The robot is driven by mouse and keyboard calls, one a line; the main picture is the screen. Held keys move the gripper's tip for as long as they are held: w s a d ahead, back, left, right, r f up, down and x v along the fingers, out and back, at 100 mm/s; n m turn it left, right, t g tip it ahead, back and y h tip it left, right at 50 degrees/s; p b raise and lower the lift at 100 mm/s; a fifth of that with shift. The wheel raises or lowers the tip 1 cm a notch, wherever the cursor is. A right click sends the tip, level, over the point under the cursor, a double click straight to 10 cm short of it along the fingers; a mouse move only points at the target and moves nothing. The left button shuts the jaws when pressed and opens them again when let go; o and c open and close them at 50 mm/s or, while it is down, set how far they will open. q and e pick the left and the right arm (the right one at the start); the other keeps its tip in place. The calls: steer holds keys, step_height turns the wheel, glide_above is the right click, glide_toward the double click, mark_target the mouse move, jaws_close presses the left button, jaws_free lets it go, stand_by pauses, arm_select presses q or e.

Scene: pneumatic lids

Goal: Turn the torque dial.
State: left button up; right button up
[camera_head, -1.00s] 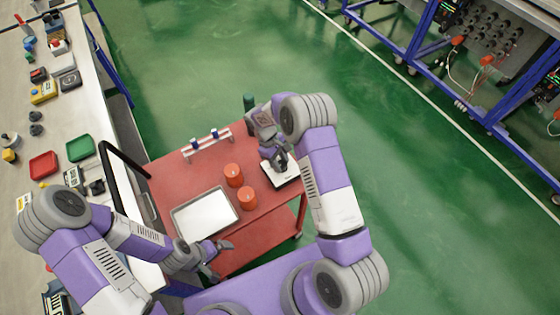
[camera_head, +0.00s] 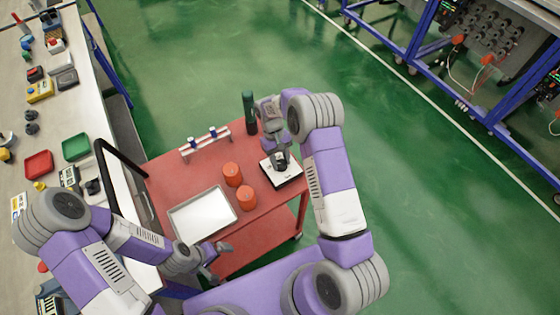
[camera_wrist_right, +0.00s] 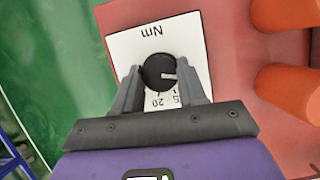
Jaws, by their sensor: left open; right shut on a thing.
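The torque dial is a round black knob (camera_wrist_right: 157,68) on a white plate (camera_wrist_right: 120,45) marked "Nm", seen upside down in the right wrist view. Its white pointer line points to the right in that view. The number 20 and part of another number show below the knob. My right gripper (camera_wrist_right: 163,76) is shut on the knob, one finger on each side. In the head view my right gripper (camera_head: 279,158) is over the white plate (camera_head: 290,178) at the cart's right side. My left gripper (camera_head: 212,262) is open and empty by the cart's front edge.
On the red cart (camera_head: 165,172) are two orange cylinders (camera_head: 246,197), a silver tray (camera_head: 231,221), a small rack (camera_head: 187,155) and a dark green bottle (camera_head: 249,112). The orange cylinders stand close beside the plate. A cluttered bench (camera_head: 75,110) is at left.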

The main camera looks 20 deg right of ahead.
steer(key=m+y, duration=0.1)
steer(key=m, duration=0.3)
steer(key=shift+d+m+y+b, duration=0.2)
steer(key=shift+m+y+b, duration=0.1)
steer(key=shift+y+b, duration=0.1)
steer(key=m+y, duration=0.1)
steer(key=m, duration=0.1)
steer(key=m+t, duration=0.1)
steer(key=m, duration=0.2)
steer(key=shift+d+t+y, duration=0.1)
steer(key=shift+t+y, duration=0.2)
steer(key=shift+y, duration=0.1)
steer(key=shift+m, duration=0.3)
steer(key=o, duration=1.1)
steer(key=shift+c, duration=0.2)
steer(key=v, duration=0.7)
steer(key=shift+r, duration=0.3)
steer(key=shift+d+f, duration=0.1)
